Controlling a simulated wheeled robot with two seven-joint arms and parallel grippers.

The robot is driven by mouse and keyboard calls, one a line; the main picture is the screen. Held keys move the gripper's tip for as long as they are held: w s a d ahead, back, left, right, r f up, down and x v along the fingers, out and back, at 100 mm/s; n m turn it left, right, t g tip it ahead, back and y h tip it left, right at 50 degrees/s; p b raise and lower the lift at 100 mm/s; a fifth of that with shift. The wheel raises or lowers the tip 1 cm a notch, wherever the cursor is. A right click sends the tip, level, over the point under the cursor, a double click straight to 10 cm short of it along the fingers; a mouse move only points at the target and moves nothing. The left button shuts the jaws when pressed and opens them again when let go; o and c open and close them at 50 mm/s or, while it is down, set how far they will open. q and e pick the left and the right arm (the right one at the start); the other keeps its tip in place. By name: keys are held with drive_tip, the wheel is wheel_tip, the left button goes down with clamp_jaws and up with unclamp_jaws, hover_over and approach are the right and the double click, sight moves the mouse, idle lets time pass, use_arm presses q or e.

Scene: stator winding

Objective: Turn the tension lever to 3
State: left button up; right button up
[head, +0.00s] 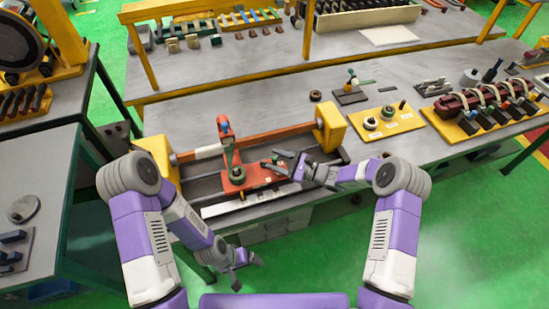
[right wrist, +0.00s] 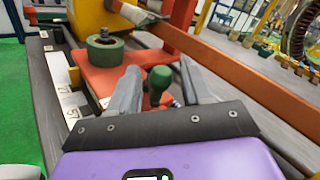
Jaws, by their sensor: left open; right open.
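The winding machine's red carriage plate (head: 250,178) sits on the rails in the head view. A green ball knob (right wrist: 159,80), apparently the tension lever's handle, stands between the fingers of my right gripper (right wrist: 160,92) in the right wrist view. The fingers are open, one on each side; I cannot tell whether they touch it. In the head view my right gripper (head: 280,163) reaches over the right part of the plate and hides the knob. A green spool (right wrist: 104,50) stands farther along the plate. My left gripper (head: 241,266) is open and empty, low in front of the bench.
White number tiles (right wrist: 70,104) lie along the plate's edge; which number the lever points at is unclear. An orange bar (head: 270,136) runs behind the plate between yellow end blocks (head: 331,127). A yellow parts board (head: 386,122) stands to the right on the bench.

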drive_tip(key=shift+w+a, duration=0.15)
drive_tip(key=shift+a, duration=0.3)
drive_tip(key=shift+c, duration=0.4)
clamp_jaws()
drive_tip(key=n+g+b, duration=0.1)
drive_tip(key=b, duration=0.1)
drive_tip(key=w+n+g+y+b, duration=0.1)
drive_tip(key=g+b, duration=0.1)
drive_tip(key=b, duration=0.1)
drive_tip(key=n+g+b, duration=0.1)
drive_tip(key=g+b, duration=0.1)
drive_tip(key=b, duration=0.1)
drive_tip(key=shift+w+f+n+y, duration=0.15)
drive_tip(key=shift+w+n+y, duration=0.15)
drive_tip(key=shift+n, duration=0.1)
drive_tip(key=shift+d+r+n+g+b, duration=0.15)
drive_tip(key=shift+n+g+b, duration=0.25)
drive_tip(key=shift+g+b, duration=0.4)
drive_tip(key=shift+r, duration=0.1)
drive_tip(key=shift+o, duration=0.4)
unclamp_jaws()
drive_tip(key=shift+w, duration=0.1)
